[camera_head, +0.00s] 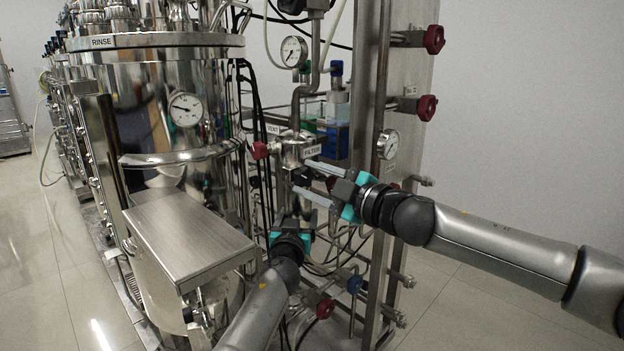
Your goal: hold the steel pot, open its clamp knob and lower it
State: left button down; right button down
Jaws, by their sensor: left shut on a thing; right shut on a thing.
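The steel filter housing (293,152), with a FILTER label (312,151), hangs on the pipework at the centre. The pot's lower part is mostly hidden behind my grippers, and its edges are hard to make out. My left gripper (287,216) comes up from below and is shut on the pot under the housing. My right gripper (302,177) reaches in from the right, just below the label. Its two pale fingers are shut on the clamp knob, which is mostly hidden between them.
A large steel RINSE vessel (150,75) stands at left, with a steel box (185,232) in front. A red valve handle (259,150) is beside the housing. A steel upright (372,110) stands close behind my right gripper. Hoses and valves crowd below; the right floor is clear.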

pick_arm(q)
jog(key=shift+r, duration=0.15)
pick_arm(e)
jog(key=n, duration=0.6)
jog(key=shift+f, duration=0.2)
pick_arm(q)
jog(key=shift+r, duration=0.2)
pick_arm(e)
jog(key=n, duration=0.5)
jog(key=shift+f, duration=0.1)
pick_arm(q)
jog(key=shift+w, duration=0.1)
pick_arm(e)
jog(key=shift+c, duration=1.4)
grip_release()
jog(key=shift+d, duration=0.1)
jog(key=v, duration=1.1)
jog(key=shift+s+d, duration=0.25)
jog(key=shift+s, duration=0.05)
